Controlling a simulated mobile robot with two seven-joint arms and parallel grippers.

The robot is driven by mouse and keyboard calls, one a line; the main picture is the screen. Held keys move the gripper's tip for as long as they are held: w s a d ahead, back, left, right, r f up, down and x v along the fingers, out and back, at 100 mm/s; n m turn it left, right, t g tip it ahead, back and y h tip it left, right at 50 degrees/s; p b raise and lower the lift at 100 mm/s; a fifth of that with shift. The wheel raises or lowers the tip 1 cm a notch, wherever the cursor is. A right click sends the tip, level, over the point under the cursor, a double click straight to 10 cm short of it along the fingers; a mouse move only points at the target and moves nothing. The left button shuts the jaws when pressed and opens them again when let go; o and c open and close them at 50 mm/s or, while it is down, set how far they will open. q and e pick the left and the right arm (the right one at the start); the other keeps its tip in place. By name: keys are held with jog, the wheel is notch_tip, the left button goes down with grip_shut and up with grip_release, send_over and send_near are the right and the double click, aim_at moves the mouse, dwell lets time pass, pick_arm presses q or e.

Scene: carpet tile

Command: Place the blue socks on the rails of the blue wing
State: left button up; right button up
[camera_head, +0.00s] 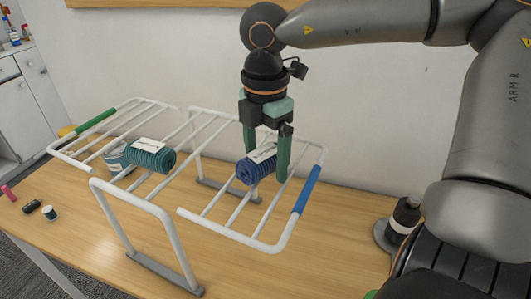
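A rolled pair of blue socks (249,173) with a white label band is at the rails of the blue wing (304,192), the right side of the white drying rack. It appears to touch the rails, but I cannot tell whether they bear its weight. My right gripper (267,165) points down over the socks, with one green finger behind the roll and the other at its right side. I cannot tell whether the fingers press on it. My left gripper is not in view.
The green wing (96,122) extends left. A striped container (117,159) stands beneath the rack. Small items, including a dark cup (49,212), lie at the table's left. The front right of the wooden table (290,275) is clear.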

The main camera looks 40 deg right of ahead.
aim_at(265, 151)
jog(key=shift+r+p, duration=0.45)
jog(key=shift+p, duration=0.1)
notch_tip(265, 151, up, 12)
jog(key=shift+f, duration=0.2)
